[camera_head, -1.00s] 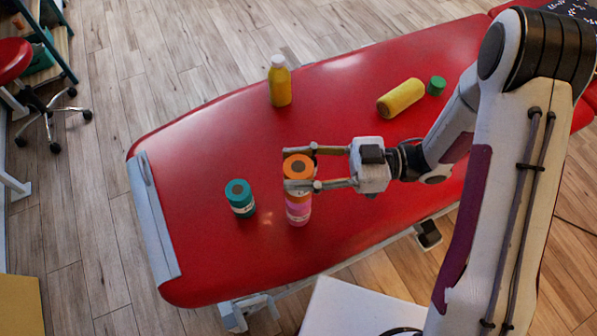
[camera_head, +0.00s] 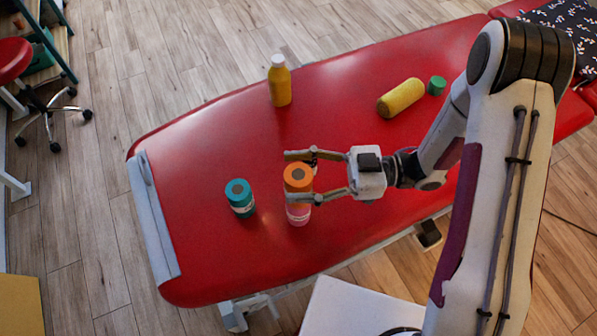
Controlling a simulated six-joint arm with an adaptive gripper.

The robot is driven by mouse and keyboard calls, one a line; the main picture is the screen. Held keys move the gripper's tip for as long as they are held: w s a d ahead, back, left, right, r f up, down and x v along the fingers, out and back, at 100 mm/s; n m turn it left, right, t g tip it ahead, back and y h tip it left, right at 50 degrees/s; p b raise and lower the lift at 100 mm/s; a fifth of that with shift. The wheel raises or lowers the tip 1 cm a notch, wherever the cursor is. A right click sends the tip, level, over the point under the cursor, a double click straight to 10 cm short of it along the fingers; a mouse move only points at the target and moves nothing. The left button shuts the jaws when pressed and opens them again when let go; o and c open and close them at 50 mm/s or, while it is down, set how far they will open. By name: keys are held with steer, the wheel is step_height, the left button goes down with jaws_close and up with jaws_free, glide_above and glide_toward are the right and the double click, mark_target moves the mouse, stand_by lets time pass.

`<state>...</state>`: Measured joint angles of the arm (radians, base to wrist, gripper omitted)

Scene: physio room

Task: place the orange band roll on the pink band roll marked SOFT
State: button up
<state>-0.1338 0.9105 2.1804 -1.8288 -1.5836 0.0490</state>
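The orange band roll (camera_head: 298,174) stands upright on top of the pink band roll (camera_head: 298,214). The pink roll stands on the red table, with a pale label band on its side. My gripper (camera_head: 303,177) reaches in from the right with one finger on each side of the orange roll. Its fingers look spread, with a small gap at the far finger. The near finger crosses in front of the stack and hides part of the seam between the two rolls. I cannot read the label.
A teal roll (camera_head: 240,198) stands left of the stack on the red treatment table (camera_head: 210,260). A yellow bottle (camera_head: 280,84) stands at the back. A yellow roller (camera_head: 401,98) and a small green roll (camera_head: 436,85) are at the back right.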

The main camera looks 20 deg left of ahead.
steer(key=shift+r, duration=0.1)
stand_by(0.3)
steer(key=shift+w+d, duration=0.1)
steer(key=v, duration=1.1)
steer(key=shift+d, duration=0.35)
steer(key=shift+w, duration=0.15)
stand_by(0.4)
